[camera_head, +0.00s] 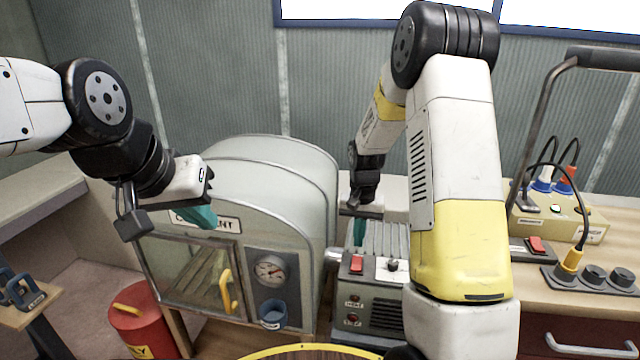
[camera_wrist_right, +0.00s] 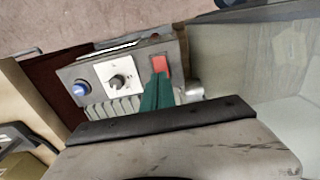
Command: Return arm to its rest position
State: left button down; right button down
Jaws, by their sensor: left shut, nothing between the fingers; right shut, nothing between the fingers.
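My left gripper (camera_head: 200,214) has teal fingers and hangs in front of the rounded grey cabinet, near its label. Its fingers are together with nothing between them. My right gripper (camera_head: 360,232) points down over the grey control box (camera_head: 385,292), behind its red switch (camera_head: 356,264). In the right wrist view, its teal fingers (camera_wrist_right: 157,92) are together and empty, their tips close to the red switch (camera_wrist_right: 161,66). I cannot tell whether they touch it. A dial knob (camera_wrist_right: 117,82) and a blue button (camera_wrist_right: 81,89) sit beside the switch. My right arm hides part of the box.
The cabinet (camera_head: 270,170) has a glass door with a yellow handle (camera_head: 226,291) and a gauge (camera_head: 270,270). A red bin (camera_head: 143,322) stands at lower left. A yellow power box (camera_head: 560,215) with plugs and cables and a socket strip (camera_head: 596,277) occupy the right bench.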

jog(key=s+r+t, duration=0.1)
jog(key=s+r, duration=0.3)
jog(key=r, duration=0.6)
jog(key=s+a+r+n+t+y, duration=0.1)
jog(key=s+r+n+t, duration=0.1)
jog(key=s+r, duration=0.5)
jog(key=s+a+r+n+t+y, duration=0.1)
jog(key=s+r+t, duration=0.2)
jog(key=s+r, duration=0.5)
jog(key=s, duration=0.5)
jog(key=shift+n, duration=0.4)
jog(key=shift+a, duration=0.1)
